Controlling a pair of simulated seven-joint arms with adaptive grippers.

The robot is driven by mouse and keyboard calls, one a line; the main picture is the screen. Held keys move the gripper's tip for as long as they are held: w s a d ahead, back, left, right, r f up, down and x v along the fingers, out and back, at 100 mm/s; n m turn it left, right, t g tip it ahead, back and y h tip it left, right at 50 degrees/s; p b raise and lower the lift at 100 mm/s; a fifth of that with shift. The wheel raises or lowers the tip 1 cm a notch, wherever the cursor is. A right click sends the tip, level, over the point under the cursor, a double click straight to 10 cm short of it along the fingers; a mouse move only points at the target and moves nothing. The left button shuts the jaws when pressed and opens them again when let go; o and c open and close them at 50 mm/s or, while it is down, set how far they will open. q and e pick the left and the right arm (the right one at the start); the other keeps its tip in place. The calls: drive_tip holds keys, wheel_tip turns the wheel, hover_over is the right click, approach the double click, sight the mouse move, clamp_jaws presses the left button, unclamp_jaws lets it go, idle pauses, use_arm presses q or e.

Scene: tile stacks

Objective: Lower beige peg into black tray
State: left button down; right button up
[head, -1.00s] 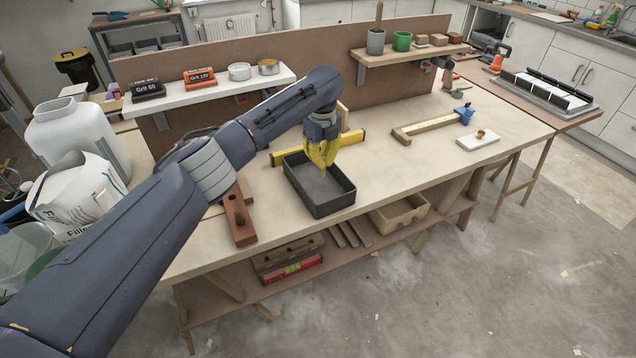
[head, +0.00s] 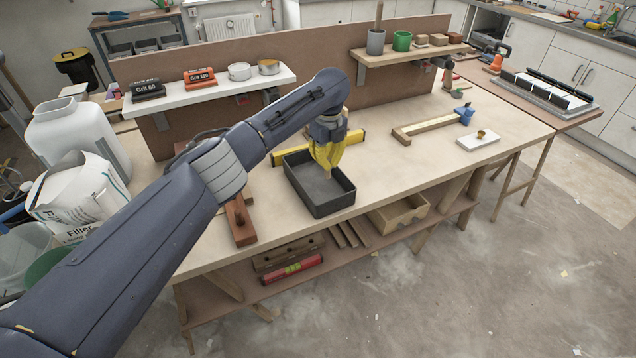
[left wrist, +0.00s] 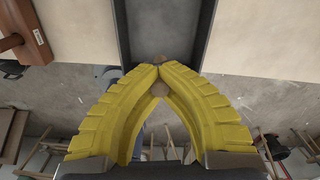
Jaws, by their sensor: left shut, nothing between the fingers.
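The black tray (head: 333,207) is an open, shallow box on the workbench, its inside grey. My left gripper (head: 327,168) has yellow fingers that point down over the tray's back part. In the left wrist view the fingertips (left wrist: 160,68) meet, so the gripper is shut. A small beige piece (left wrist: 160,89), perhaps the peg, shows as a round end just by the fingertips. The head view also shows a beige bit below the tips. I cannot tell how it sits against the fingers or whether it touches the tray floor. My right gripper is not in view.
A yellow level (head: 352,138) lies behind the tray. A reddish-brown wooden block (head: 240,220) lies left of the tray. A wooden clamp (head: 428,126) and a white board (head: 478,140) lie to the right. Bench space right of the tray is clear.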

sight(327, 177)
use_arm(q)
drive_tip(key=shift+f, duration=2.4)
drive_tip(key=shift+f, duration=2.55)
idle(1.1)
drive_tip(key=c, duration=1.5)
unclamp_jaws()
